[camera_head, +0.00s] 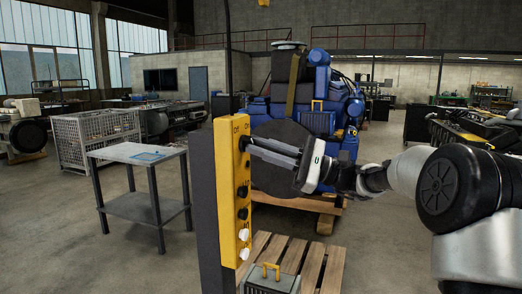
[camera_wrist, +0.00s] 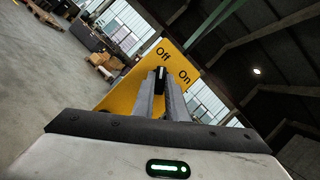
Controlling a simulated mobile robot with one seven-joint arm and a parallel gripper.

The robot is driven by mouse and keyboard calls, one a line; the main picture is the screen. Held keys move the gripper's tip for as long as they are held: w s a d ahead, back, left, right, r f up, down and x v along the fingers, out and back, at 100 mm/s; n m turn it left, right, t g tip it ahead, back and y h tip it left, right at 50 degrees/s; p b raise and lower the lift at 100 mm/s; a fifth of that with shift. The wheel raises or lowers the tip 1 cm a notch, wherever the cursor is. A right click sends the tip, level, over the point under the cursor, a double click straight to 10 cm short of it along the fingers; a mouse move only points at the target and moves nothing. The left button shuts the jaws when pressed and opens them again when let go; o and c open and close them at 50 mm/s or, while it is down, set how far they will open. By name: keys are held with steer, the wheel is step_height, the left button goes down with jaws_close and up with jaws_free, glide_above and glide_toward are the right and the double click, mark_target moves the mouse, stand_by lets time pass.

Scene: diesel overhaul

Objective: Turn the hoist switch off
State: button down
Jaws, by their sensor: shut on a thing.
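The hoist switch is a small black knob (camera_wrist: 160,74) at the top of a yellow control panel (camera_head: 232,185), below the printed labels Off and On. In the wrist view the yellow plate (camera_wrist: 122,88) looks tilted, and the knob's upper end lies close under the word Off. My gripper (camera_head: 247,144) reaches in from the right at the panel's top. Its two grey fingers (camera_wrist: 163,98) are shut on the knob, one on each side. In the head view the fingers hide the knob.
Lower on the panel are black knobs (camera_head: 242,192) and white buttons (camera_head: 244,253). A dark post (camera_head: 207,220) carries the panel. A grey table (camera_head: 125,151) stands left, a blue engine (camera_head: 335,110) behind. A wooden pallet (camera_head: 310,262) and a grey case (camera_head: 270,281) lie below.

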steer(key=shift+n+g, duration=0.4)
steer(key=shift+n, duration=0.4)
steer(key=c, duration=1.8)
jaws_free()
steer(key=shift+o, duration=0.2)
steer(key=v, duration=1.7)
steer(key=shift+d+r+p, duration=0.2)
steer(key=shift+d+p, duration=0.1)
